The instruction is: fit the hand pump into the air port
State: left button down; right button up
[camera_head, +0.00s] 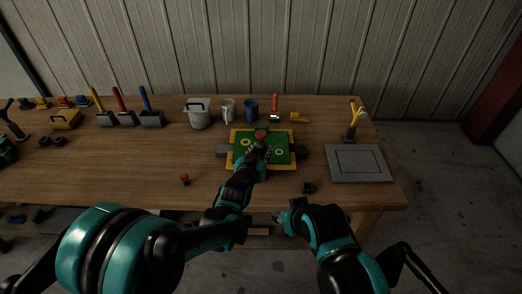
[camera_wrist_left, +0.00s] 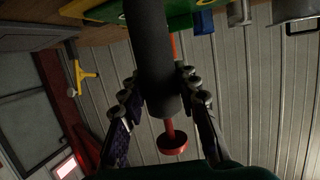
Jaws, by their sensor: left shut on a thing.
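The hand pump, a dark grey cylinder (camera_wrist_left: 152,60) with a red handle (camera_wrist_left: 172,143), is in my left gripper (camera_wrist_left: 163,90), whose fingers close on both sides of it. In the head view the pump's red handle (camera_head: 261,134) shows above my left gripper (camera_head: 260,148), over the green mould (camera_head: 283,159) with its yellow edge. The pump's far end reaches toward the green surface in the wrist view; whether it touches is hidden. Yellow rings mark the mould; I cannot tell which is the air port. My right gripper (camera_head: 284,216) is low at the table's front edge, its jaws unclear.
A grey bucket (camera_head: 199,118), a pale mug (camera_head: 228,110) and a blue cup (camera_head: 251,110) stand behind the mould. A grey plate (camera_head: 358,164) lies to the right. A small red-topped piece (camera_head: 184,179) and a black piece (camera_head: 308,187) lie in front. The front left is mostly clear.

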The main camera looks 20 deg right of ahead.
pick_arm(q)
jog(key=shift+f+b, duration=0.5)
jog(key=shift+f, duration=0.1)
jog(key=c, duration=1)
grip_release()
jog(key=shift+r, duration=0.1)
jog(key=shift+c, duration=0.2)
jog(key=v, duration=1.2)
jog(key=s+a+n+g+y, duration=0.1)
jog(key=a+n+y, duration=0.1)
jog(key=a, duration=0.6)
jog(key=s+a+n+g+y, duration=0.1)
jog(key=s+a+y, duration=0.1)
jog(key=a, duration=0.6)
jog(key=s+a+f+n+g+y, duration=0.2)
jog(key=s+a+n+g+y, duration=0.1)
jog(key=s+a, duration=1)
jog(key=shift+a+g+y, duration=0.25)
jog(key=shift+g+y, duration=0.05)
